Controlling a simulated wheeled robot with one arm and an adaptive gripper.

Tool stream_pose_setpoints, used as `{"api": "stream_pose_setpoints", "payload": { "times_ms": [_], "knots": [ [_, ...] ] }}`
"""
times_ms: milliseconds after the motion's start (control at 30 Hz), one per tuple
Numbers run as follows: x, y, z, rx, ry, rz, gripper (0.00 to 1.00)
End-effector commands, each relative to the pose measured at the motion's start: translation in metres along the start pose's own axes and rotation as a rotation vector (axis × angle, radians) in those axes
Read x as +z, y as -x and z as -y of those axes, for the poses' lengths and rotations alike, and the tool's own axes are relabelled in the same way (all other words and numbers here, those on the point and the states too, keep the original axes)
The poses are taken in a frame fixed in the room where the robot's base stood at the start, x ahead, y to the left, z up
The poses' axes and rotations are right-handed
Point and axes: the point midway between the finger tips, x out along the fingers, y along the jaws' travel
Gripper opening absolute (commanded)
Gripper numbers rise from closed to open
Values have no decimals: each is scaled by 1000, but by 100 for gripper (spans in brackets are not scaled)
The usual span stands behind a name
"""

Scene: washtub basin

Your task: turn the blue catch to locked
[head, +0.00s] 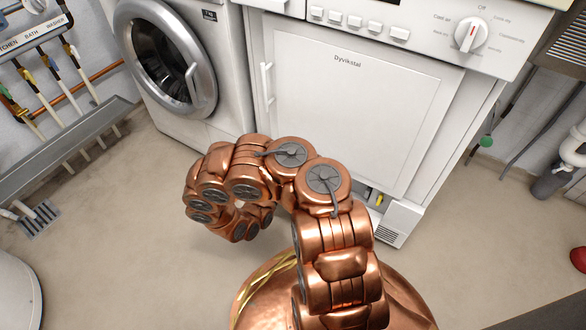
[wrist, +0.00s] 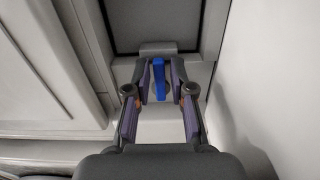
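In the wrist view, the blue catch (wrist: 159,80) is a narrow upright lever on a light grey panel, just below a grey plate. My gripper (wrist: 161,72) is open, with one finger on each side of the catch. A thin gap appears to show between the catch and each finger. The tips reach about level with the catch's top; whether they touch it elsewhere I cannot tell. In the head view my copper arm bends in front of the machines, and neither the gripper nor the catch can be made out.
A white Dyvikstal cabinet door (head: 345,105) with a side handle stands ahead, beside a washing machine (head: 165,58). A control dial (head: 471,34) is above right. Pipes with valves line the left wall. The floor (head: 480,230) at right is mostly clear. In the wrist view, a white wall (wrist: 275,80) stands close on the right.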

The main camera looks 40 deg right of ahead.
Motion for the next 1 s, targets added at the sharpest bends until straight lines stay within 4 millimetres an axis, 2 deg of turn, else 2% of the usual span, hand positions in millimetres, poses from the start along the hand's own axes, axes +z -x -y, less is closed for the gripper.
{"api": "stream_pose_setpoints", "payload": {
  "times_ms": [367, 1000],
  "knots": [
    [-1, 6, 0, 0, 1, -3, 23],
    [-1, 78, 0, 1, 1, -5, 23]
  ]
}}
